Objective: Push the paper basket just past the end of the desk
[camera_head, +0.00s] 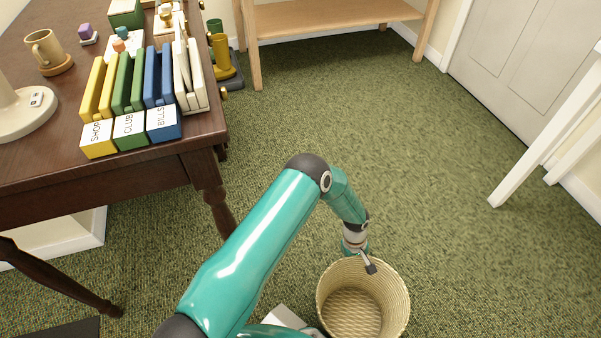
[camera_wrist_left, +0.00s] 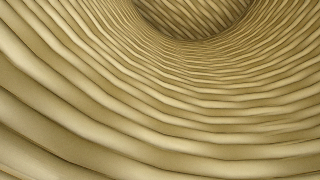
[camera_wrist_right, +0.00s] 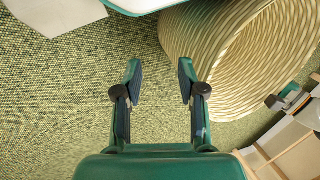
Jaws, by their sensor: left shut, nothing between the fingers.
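The paper basket (camera_head: 397,312), round, woven and straw-coloured, stands on the green carpet at the bottom of the head view, to the right of and nearer than the desk's corner. The dark wooden desk (camera_head: 95,185) is at upper left. My left arm reaches over from the lower left, and its gripper (camera_head: 366,261) is shut and empty at the basket's far rim. The left wrist view shows only the basket's ribbed inside wall (camera_wrist_left: 160,110); no fingers show there. My right gripper (camera_wrist_right: 160,80) is open and empty beside the basket's outer wall (camera_wrist_right: 230,60).
The desk bears yellow, green and blue file holders (camera_head: 130,85), a mug (camera_head: 45,48) and a lamp base (camera_head: 20,112). A wooden shelf (camera_head: 330,17) stands at the back, a white-legged piece of furniture (camera_head: 545,130) at right. Carpet between them is clear.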

